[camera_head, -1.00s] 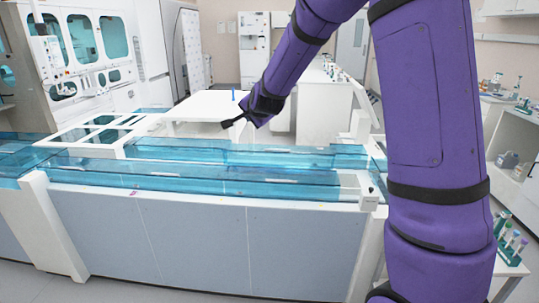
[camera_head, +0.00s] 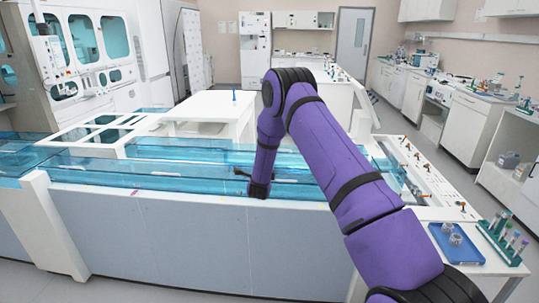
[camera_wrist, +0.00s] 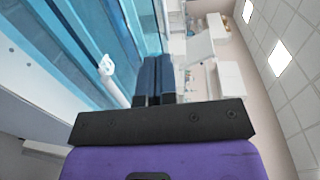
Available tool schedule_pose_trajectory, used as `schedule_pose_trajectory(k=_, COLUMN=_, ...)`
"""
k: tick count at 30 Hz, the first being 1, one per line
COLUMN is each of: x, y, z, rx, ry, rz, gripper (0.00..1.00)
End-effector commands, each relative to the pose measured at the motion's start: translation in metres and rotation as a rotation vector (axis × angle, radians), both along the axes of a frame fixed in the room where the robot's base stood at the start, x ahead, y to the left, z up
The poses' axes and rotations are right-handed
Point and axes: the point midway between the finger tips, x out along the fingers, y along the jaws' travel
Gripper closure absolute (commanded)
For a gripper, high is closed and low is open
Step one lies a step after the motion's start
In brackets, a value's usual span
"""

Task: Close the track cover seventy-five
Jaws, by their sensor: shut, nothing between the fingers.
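Translucent blue track covers (camera_head: 110,175) run along the top of the long white and grey track. They look flat along the front, and I cannot read which one is seventy-five. My gripper (camera_head: 241,173) is dark and small in the head view, low over the front cover near its front edge. In the wrist view my gripper (camera_wrist: 154,78) has its two fingers together, with nothing between them. There a blue cover (camera_wrist: 75,40) lies to the left of the fingers. A white handle-like part (camera_wrist: 108,75) at its edge is beside the fingertips, apart from them.
A white raised table (camera_head: 205,105) stands behind the track. At the right are a white panel with orange-topped pegs (camera_head: 425,175), a blue tray (camera_head: 455,245) and a tube rack (camera_head: 505,238). My arm hides part of the track's right end.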

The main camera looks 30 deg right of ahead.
Motion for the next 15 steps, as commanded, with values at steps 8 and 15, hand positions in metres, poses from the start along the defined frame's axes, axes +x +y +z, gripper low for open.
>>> schedule_pose_trajectory(k=8, x=0.019, y=-0.015, z=-0.007, rx=0.001, ry=-0.009, rz=-0.008, gripper=1.0)
schedule_pose_trajectory(k=15, x=0.055, y=-0.039, z=-0.012, rx=0.0, ry=-0.009, rz=-0.007, gripper=1.0)
